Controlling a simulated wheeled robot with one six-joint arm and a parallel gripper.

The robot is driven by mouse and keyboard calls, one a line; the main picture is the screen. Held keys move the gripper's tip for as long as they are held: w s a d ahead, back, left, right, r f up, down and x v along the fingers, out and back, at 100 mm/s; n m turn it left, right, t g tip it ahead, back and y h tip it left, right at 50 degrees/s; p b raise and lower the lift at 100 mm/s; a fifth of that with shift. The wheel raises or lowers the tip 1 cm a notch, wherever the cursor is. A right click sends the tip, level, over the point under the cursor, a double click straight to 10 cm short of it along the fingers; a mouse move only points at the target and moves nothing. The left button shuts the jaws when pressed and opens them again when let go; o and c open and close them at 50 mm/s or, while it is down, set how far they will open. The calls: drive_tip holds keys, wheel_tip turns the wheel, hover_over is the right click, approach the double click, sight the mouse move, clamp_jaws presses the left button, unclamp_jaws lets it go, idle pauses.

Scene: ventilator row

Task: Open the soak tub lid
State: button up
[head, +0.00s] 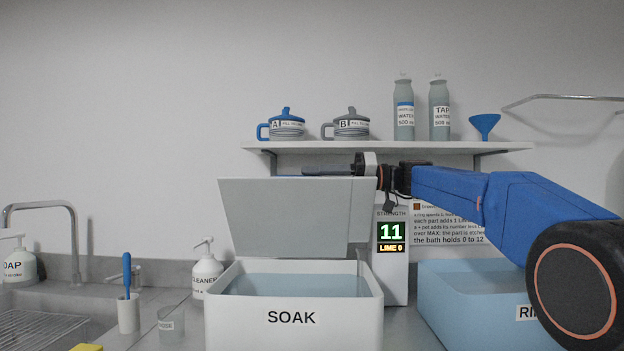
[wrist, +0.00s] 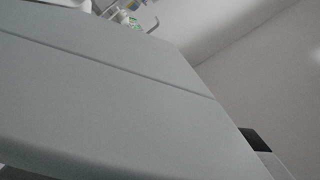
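The white soak tub (head: 294,335), labelled SOAK, stands on the counter with its pale blue liquid showing. Its grey lid (head: 297,217) is raised, standing steeply tilted at the tub's back edge. The lid fills much of the wrist view (wrist: 110,105) as a broad grey panel. My gripper (head: 325,171) is at the lid's top edge, its fingers pointing left along it. A dark fingertip shows at the lower right of the wrist view. Whether the fingers touch the lid or are open is unclear, as the lid hides part of them.
A shelf (head: 390,148) with two pots, two bottles and a blue funnel (head: 484,125) is just above my gripper. A strength display (head: 391,232) reads 11 and LIME 0. The rinse tub (head: 460,300) is at right; a cleaner bottle (head: 207,272) and sink (head: 45,325) are at left.

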drive_tip(key=shift+a, duration=0.4)
clamp_jaws()
drive_tip(key=shift+w+r+m, duration=0.3)
drive_tip(key=shift+w+m, duration=0.05)
drive_tip(key=shift+w, duration=0.4)
drive_tip(key=shift+w+r+m, duration=0.3)
drive_tip(key=shift+w+m, duration=0.05)
drive_tip(key=shift+w, duration=0.4)
unclamp_jaws()
drive_tip(key=shift+d, duration=0.1)
drive_tip(key=d, duration=1.7)
drive_tip(key=shift+s+d, duration=0.15)
drive_tip(key=shift+s, duration=0.15)
